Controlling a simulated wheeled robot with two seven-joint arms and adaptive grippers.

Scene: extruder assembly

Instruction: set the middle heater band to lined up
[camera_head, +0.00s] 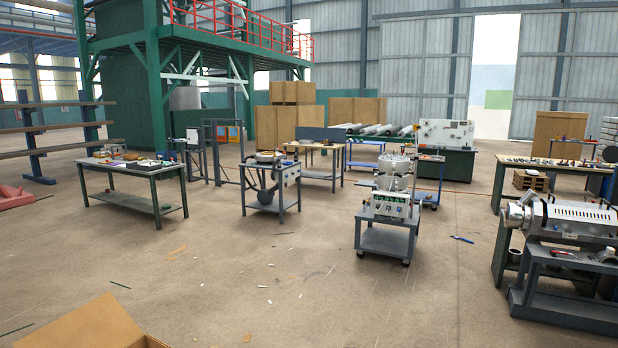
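A machine that looks like the extruder (575,219) lies on a dark stand at the right edge. It has a long silver body with a row of dark slots and a rounded metal end (516,214) at its left. The right part of it is cut off by the picture edge. I cannot make out the middle heater band or how it is turned at this distance. Neither of my grippers is in view.
A wheeled cart (385,240) with a silver device stands mid-right, and another cart (272,200) stands left of it. A work table (152,173) with small parts is at the left. An open cardboard box (95,325) is at the bottom left. The central floor is mostly clear.

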